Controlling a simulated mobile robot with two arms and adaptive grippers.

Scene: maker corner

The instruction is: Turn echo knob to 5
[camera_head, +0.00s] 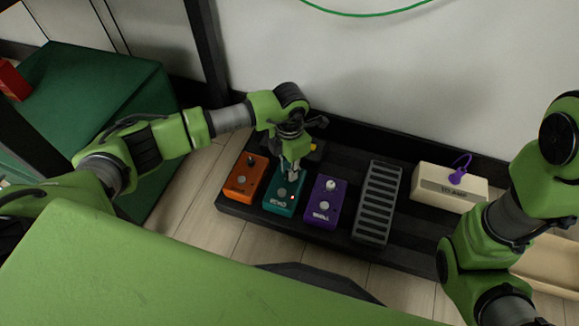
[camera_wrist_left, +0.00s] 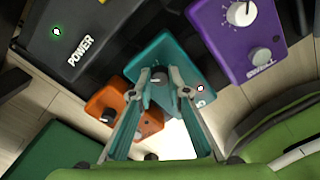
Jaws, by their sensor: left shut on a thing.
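The teal ECHO pedal (camera_head: 277,206) sits on the black pedalboard between an orange and a purple pedal. It also shows in the left wrist view (camera_wrist_left: 184,52). Its dark echo knob (camera_wrist_left: 158,76) has a pale mark and lies between the fingertips of my left gripper (camera_wrist_left: 160,80). That gripper points down over the pedal in the head view (camera_head: 290,172) and is shut on the knob, largely hiding it there. A small red light glows on the pedal. I cannot read scale numbers around the knob. My right arm is at the right, its gripper out of sight.
The orange pedal (camera_head: 245,178) and purple pedal (camera_head: 323,203) flank the teal one closely. A grey ribbed pedal (camera_head: 378,200) and a cream box (camera_head: 447,187) with a purple plug stand farther right. A black POWER box (camera_wrist_left: 80,40) is behind. A white wall rises beyond the pedalboard (camera_head: 330,237).

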